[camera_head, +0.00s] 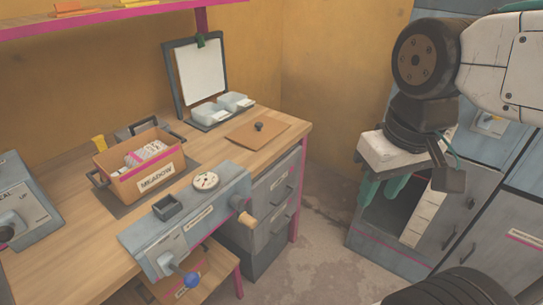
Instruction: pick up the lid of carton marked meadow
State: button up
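The carton marked MEADOW (165,183) is an open brown box on the wooden bench at the left, with papers inside. A flat brown lid (243,134) with a small black knob (259,127) lies on the bench, to the right of the carton. No label shows on the lid. My gripper (378,202) hangs at the right, over the floor and in front of the grey cabinets, well apart from the lid. Its teal fingers are spread with a gap between them, and nothing shows between them.
A grey device (187,225) with a dial and wooden handle stands at the bench's front edge. Two pale trays (210,113) and a clipboard stand (202,70) are behind the lid. A grey machine (25,205) is at far left. Open floor (315,235) lies right of the bench.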

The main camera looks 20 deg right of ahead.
aim_at(253, 135)
jog(key=k, duration=0.65)
jog(key=z, duration=0.85)
jog(key=i, duration=1.85)
jog(key=u, duration=0.7)
jog(key=i, duration=0.5)
jog(key=u, duration=0.1)
